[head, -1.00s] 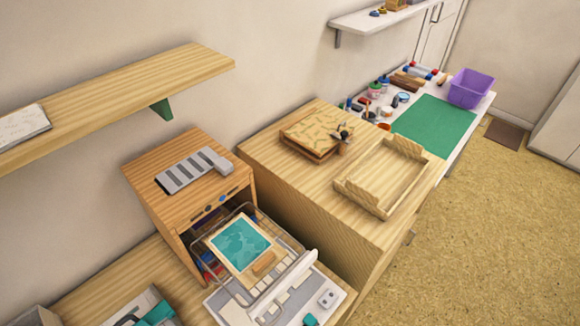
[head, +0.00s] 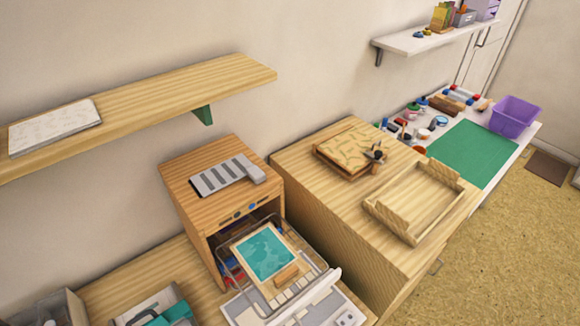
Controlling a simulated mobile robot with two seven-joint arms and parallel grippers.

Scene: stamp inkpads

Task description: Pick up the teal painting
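The teal painting (head: 265,253) is a teal panel with a pale wooden border. It lies face up on a wire rack (head: 318,262) at the open front of a small wooden cabinet (head: 197,214). A small wooden block (head: 286,274) sits at the painting's front edge. Neither of my grippers is in view.
A wooden shelf (head: 150,110) with a pale slab (head: 55,126) juts from the wall above left. A wooden cabinet to the right bears a patterned block (head: 347,148) and an empty wooden tray (head: 408,202). A white table beyond holds a green mat (head: 470,152) and purple bin (head: 515,116).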

